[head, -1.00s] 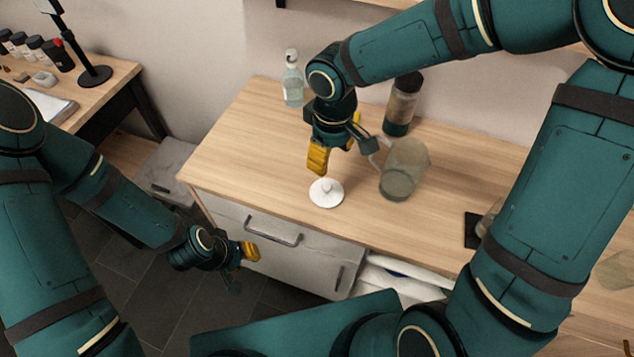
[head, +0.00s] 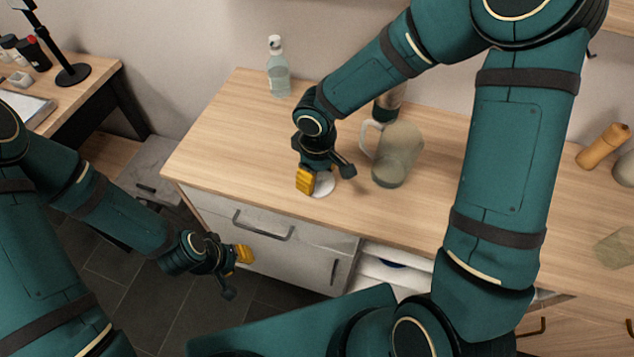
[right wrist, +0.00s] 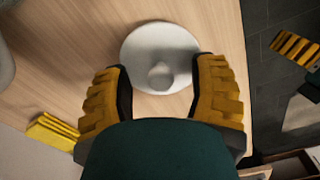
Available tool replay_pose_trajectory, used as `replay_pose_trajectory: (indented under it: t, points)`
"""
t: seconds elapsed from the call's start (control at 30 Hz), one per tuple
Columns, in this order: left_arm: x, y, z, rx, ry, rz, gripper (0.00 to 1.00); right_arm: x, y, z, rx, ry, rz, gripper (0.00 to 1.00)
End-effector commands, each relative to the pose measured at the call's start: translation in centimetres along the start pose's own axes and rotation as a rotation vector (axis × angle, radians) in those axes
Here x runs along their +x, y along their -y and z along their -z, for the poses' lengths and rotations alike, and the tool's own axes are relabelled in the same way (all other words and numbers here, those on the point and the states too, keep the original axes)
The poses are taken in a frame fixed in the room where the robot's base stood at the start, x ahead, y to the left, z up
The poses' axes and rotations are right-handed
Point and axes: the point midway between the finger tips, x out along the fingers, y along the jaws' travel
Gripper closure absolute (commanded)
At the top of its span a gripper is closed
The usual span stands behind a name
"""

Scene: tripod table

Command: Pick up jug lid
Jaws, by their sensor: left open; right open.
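The jug lid is a white round disc with a small knob; it lies on the wooden counter, and in the head view the lid (head: 323,187) is partly hidden by my right gripper. In the right wrist view the whole lid (right wrist: 160,57) shows, its knob between and just ahead of the two fingers. My right gripper (head: 313,182) is open and low over the lid, pointing down; its yellow fingers also show in the right wrist view (right wrist: 160,85). The glass jug (head: 398,155) stands to the right. My left gripper (head: 238,265) is open and empty, in front of the counter.
A clear bottle (head: 278,68) stands at the counter's back left, and a dark-lidded jar (head: 390,100) behind the jug. The counter (head: 225,140) is clear left of the lid.

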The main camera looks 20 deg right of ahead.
Motion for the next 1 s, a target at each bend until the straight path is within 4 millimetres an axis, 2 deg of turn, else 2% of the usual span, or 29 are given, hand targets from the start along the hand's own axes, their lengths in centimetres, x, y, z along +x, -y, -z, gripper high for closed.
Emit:
replay_pose_trajectory:
  t: [0.27,0.3,0.37,0.4,0.47,0.83,1.0]
  points:
    - [0.1,0.0,0.0,0.0,-0.001,0.0,0.66,0.3,0.0,0.0,0.0,-0.001,0.0,0.42]
    - [0.1,0.0,0.0,0.0,-0.001,0.0,0.66,0.3,0.0,0.0,0.0,-0.001,0.0,0.46]
    - [0.1,0.0,0.0,0.0,-0.001,0.0,0.66,0.3,0.0,0.0,0.0,-0.001,0.0,0.68]
    - [0.1,0.0,0.0,0.0,-0.001,0.0,0.66,0.3,0.0,0.0,0.0,-0.001,0.0,0.82]
    - [0.1,0.0,0.0,0.0,-0.001,0.0,0.66,0.3,0.0,0.0,0.0,-0.001,0.0,1.0]
    - [0.0,0.0,0.0,0.0,-0.001,0.0,0.66,0.2,0.0,0.0,0.0,-0.001,0.0,1.0]
    - [-0.5,-0.2,0.0,0.0,0.001,0.0,0.66,-1.4,0.0,0.0,0.001,-0.002,-0.001,1.0]
